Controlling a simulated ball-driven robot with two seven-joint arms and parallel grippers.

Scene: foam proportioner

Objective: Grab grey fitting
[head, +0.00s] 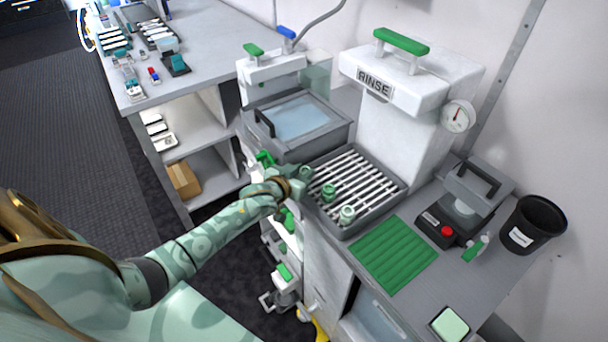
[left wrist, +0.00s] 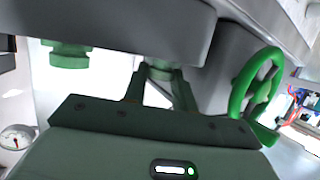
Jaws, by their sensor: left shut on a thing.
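My left gripper (head: 299,184) reaches in from the left to the near left edge of the slatted rinse rack. In the left wrist view its two dark fingers (left wrist: 160,84) are closed on a small grey-green fitting (left wrist: 160,68), which is partly hidden by the fingers. In the head view a pale green fitting (head: 306,172) shows at the fingertips. A green fitting (head: 328,191) and a paler grey-green fitting (head: 347,213) stand upright on the rack, to the right of the gripper. My right gripper is out of view.
The rinse unit (head: 405,105) rises behind the rack (head: 378,182). A lidded basin (head: 300,120) stands at the back left. A green ribbed mat (head: 394,256), a small press (head: 462,210) and a black bin (head: 532,222) are on the right. A green handwheel (left wrist: 258,82) is close beside the gripper.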

